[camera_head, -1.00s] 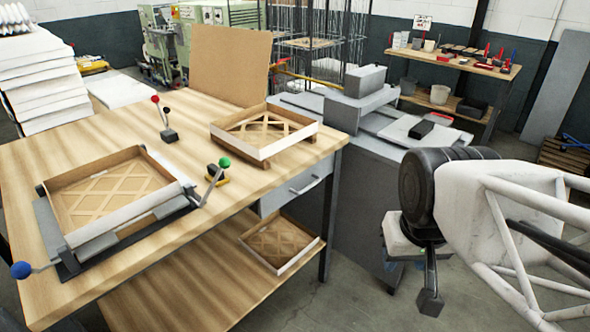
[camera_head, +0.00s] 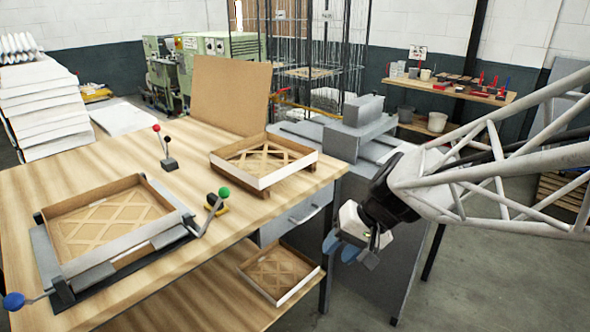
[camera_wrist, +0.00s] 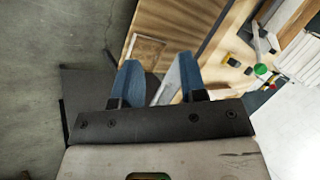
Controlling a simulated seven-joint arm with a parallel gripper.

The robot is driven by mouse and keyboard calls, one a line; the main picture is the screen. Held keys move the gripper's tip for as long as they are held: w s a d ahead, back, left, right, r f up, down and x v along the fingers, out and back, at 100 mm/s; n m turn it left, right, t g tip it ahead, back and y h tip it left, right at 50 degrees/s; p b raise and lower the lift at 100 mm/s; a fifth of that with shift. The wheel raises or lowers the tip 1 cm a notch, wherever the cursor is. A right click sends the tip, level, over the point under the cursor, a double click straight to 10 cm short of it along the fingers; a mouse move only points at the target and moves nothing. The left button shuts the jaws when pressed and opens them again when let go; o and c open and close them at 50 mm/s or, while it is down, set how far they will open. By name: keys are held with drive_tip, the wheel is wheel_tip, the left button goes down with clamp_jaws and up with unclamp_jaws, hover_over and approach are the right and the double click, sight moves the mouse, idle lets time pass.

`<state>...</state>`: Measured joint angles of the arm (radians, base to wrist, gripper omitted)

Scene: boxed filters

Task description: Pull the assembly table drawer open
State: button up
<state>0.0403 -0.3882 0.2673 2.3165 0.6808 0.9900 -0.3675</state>
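The assembly table (camera_head: 110,160) has a wooden top and a grey drawer (camera_head: 275,231) under its right end. The drawer looks shut, with a light bar handle (camera_head: 307,214) on its front. My gripper (camera_head: 340,248) is just right of and below the drawer front in the head view, apart from the handle. In the wrist view my gripper (camera_wrist: 158,60) shows two blue fingers spread apart with nothing held. A grey strip shows between the fingers; I cannot tell whether it is the drawer. The handle is not clear there.
A boxed filter (camera_head: 280,272) lies on the lower shelf below the drawer. Another filter (camera_head: 263,160) sits on the tabletop above it. A grey machine (camera_head: 365,135) stands close behind my gripper. Open floor (camera_head: 480,275) lies to the right.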

drive_tip(key=w+a+f+m+y, duration=0.1)
drive_tip(key=w+a+f+y, duration=0.2)
drive_tip(key=w, duration=0.7)
drive_tip(key=m+t+y, duration=0.2)
drive_tip(key=m+t, duration=0.5)
drive_tip(key=t, duration=0.3)
approach(309, 215)
drive_tip(key=x, duration=0.2)
drive_tip(key=shift+w+a+f, duration=0.1)
drive_tip(key=shift+a+f, duration=0.1)
drive_tip(key=shift+f, duration=0.1)
drive_tip(key=shift+a, duration=0.1)
drive_tip(key=shift+x, duration=3.85)
drive_tip(key=shift+f, duration=0.1)
clamp_jaws()
